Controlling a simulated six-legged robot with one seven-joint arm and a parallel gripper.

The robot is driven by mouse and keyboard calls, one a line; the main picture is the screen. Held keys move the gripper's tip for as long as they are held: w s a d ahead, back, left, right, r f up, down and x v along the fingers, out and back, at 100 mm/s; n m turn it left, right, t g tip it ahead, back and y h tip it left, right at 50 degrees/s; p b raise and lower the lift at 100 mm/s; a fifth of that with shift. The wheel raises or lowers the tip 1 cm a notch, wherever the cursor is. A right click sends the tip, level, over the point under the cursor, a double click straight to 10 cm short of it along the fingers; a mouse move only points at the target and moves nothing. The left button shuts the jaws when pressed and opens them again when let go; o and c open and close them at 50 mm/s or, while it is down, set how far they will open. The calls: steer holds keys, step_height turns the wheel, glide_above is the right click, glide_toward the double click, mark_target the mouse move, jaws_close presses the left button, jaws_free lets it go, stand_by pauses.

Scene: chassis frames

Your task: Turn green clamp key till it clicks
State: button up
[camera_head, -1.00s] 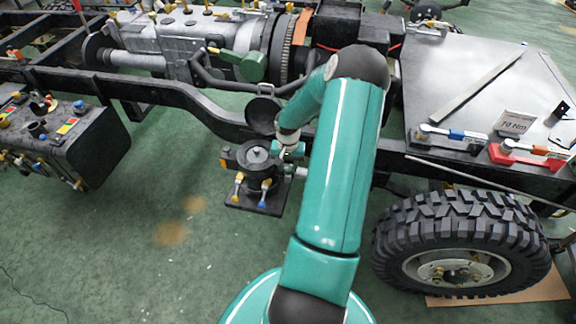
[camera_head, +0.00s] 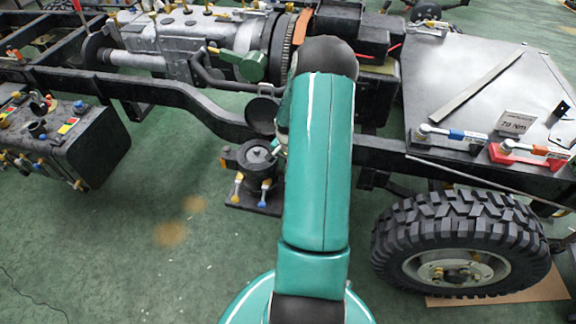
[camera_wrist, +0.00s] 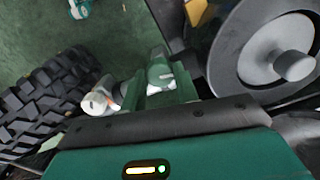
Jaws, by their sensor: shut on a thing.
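My gripper (camera_wrist: 161,88) is shut on a small green key (camera_wrist: 160,70) in the middle of the wrist view. The fingers cover part of the key, so its turned angle is hard to tell. Close by on the right in that view is a round grey canister with a knob (camera_wrist: 240,55). In the head view the canister (camera_head: 256,158) stands on a dark bracket beside the chassis rail. My arm hides the gripper and most of the key there.
A dark chassis rail (camera_head: 200,105) runs behind my arm. A large tyre (camera_head: 455,245) stands to the right and also shows in the wrist view (camera_wrist: 45,95). Yellow and blue handles (camera_head: 238,190) hang below the canister.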

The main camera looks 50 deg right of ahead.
steer(key=m, duration=0.3)
steer(key=shift+w+m, duration=0.1)
steer(key=shift+m, duration=2)
steer(key=o, duration=1)
step_height(320, 180, up, 14)
steer(key=shift+f, duration=0.1)
